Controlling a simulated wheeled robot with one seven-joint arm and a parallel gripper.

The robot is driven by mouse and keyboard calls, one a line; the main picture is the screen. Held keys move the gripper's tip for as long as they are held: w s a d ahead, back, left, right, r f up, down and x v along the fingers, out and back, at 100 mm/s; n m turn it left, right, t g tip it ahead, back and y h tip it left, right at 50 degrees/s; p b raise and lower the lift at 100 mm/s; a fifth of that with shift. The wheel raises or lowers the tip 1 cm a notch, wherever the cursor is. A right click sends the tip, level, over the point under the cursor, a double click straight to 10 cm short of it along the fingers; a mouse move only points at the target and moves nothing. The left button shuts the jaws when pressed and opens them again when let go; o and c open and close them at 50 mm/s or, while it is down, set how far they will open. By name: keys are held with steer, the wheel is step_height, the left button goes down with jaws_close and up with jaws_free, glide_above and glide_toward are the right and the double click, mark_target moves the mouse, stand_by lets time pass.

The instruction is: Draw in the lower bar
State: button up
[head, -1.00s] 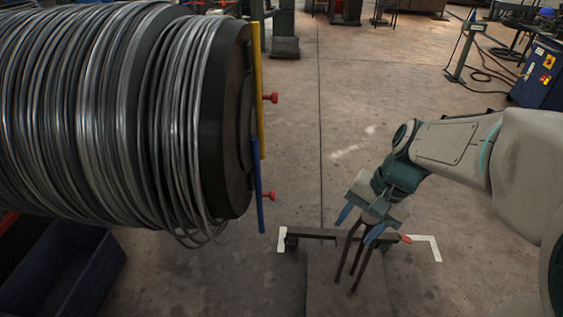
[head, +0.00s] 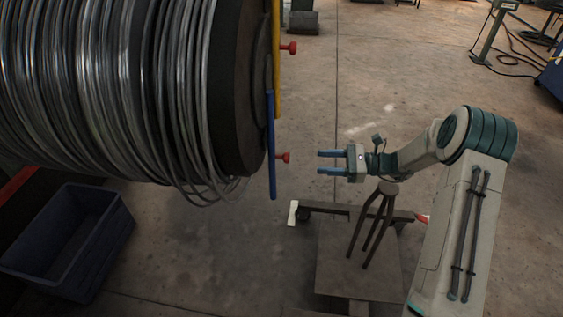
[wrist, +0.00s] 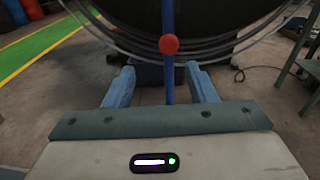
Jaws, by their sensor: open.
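The lower bar is a blue upright strip (head: 272,150) on the end face of the wire drum, with a red knob (head: 285,157) sticking out to the right. In the wrist view the blue bar (wrist: 167,90) runs upright between my fingers, with its red knob (wrist: 169,44) above the fingertips in the picture. The yellow upper bar (head: 277,60) has its own red knob (head: 290,47). My gripper (head: 320,162) is open, empty and level, its blue fingers pointing left at the lower knob with a gap between.
The drum wound with grey wire (head: 110,80) fills the left. A dark blue bin (head: 110,240) stands on the floor below it. A brown stand with legs (head: 370,225) is below my gripper on a wheeled base (head: 355,275). Loose wire loops hang at the drum's lower edge.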

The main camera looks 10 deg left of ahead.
mark_target(281, 157)
steer(key=shift+m+t+y, duration=0.3)
steer(key=shift+m, duration=0.1)
steer(key=a, duration=0.9)
steer(key=a+f, duration=0.1)
steer(key=a, duration=0.3)
steer(key=shift+w+a+f, duration=0.1)
steer(key=shift+w+a, duration=0.05)
steer(key=shift+a, duration=0.15)
